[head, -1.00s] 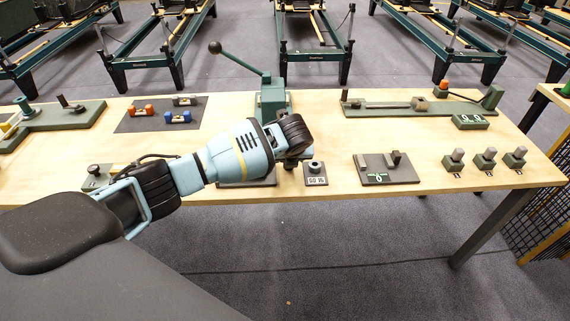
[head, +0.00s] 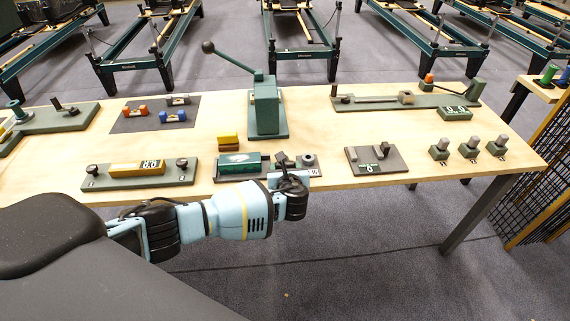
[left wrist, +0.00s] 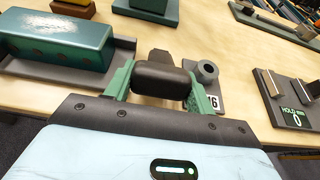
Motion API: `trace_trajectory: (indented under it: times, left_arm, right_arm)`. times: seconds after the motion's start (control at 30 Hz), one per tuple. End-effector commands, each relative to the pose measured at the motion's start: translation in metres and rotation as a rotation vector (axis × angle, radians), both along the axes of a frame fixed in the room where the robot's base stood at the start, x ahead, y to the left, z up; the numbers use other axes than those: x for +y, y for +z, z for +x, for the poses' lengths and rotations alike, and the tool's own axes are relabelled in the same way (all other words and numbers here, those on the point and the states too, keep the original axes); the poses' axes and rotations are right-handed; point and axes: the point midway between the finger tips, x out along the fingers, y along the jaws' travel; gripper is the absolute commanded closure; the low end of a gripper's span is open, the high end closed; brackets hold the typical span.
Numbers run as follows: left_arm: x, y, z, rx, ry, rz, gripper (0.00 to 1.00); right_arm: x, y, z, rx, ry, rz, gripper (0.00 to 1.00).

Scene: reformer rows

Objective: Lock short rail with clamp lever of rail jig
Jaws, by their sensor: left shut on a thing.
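My left gripper (head: 292,182) is at the table's near edge, at the right end of a grey jig base (head: 225,176). In the left wrist view its green fingers (left wrist: 160,88) are closed on a rounded black piece (left wrist: 160,78), which looks like the clamp lever's handle. A dark post (left wrist: 158,56) stands just behind it. A dark green block with holes along its side, perhaps the short rail (head: 239,161), lies on the base left of the gripper; it also shows in the left wrist view (left wrist: 60,42). The clamp's contact with the block is hidden. My right gripper is not in view.
A small plate with a round post (head: 308,160) is close right of the gripper. A two-knob fixture (head: 137,174) lies left, a hold plate (head: 376,160) right.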

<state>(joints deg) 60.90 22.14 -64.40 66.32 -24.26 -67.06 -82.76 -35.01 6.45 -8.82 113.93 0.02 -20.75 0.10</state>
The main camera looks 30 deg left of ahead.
Motion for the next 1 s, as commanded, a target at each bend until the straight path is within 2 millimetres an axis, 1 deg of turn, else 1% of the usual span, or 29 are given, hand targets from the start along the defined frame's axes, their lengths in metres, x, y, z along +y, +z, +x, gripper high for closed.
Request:
trace_trajectory:
  times: [0.1,0.63,0.67,0.8,1.0]
  left_arm:
    - [0.0,-0.004,-0.002,-0.021,0.003,0.014,0.87]
    - [0.0,-0.005,-0.002,-0.041,0.002,0.025,0.87]
    - [0.0,-0.005,-0.002,-0.041,0.002,0.025,0.43]
    - [0.0,-0.005,-0.002,-0.041,0.002,0.026,0.25]
    - [0.0,-0.004,-0.001,-0.041,0.002,0.025,0.24]
  right_arm:
    - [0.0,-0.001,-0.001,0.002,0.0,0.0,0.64]
    - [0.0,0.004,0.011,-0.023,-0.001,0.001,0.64]
    - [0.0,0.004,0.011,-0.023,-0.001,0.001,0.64]
    - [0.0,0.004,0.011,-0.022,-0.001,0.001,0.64]
    - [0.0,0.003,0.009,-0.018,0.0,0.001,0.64]
